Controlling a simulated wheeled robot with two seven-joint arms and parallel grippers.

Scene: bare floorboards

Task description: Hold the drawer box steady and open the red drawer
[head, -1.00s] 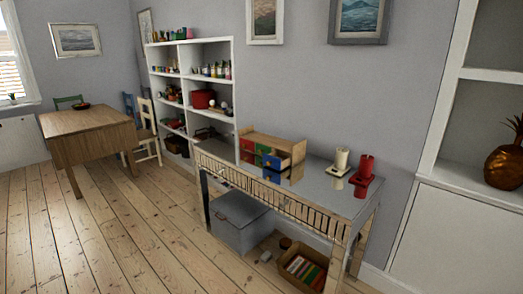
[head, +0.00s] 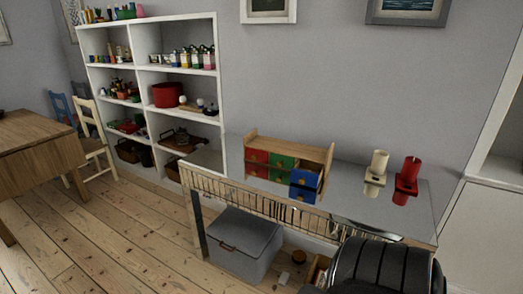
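The wooden drawer box (head: 289,146) stands on the glossy side table (head: 350,203) against the wall. It has red drawer fronts (head: 257,157) at the left, green ones (head: 281,162) in the middle and blue ones (head: 305,179) at the right. The red fronts look flush with the box. Neither of my grippers is in view, and nothing touches the box.
A grey lidded bin (head: 243,243) sits under the table. White shelves (head: 219,90) stand at the left.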

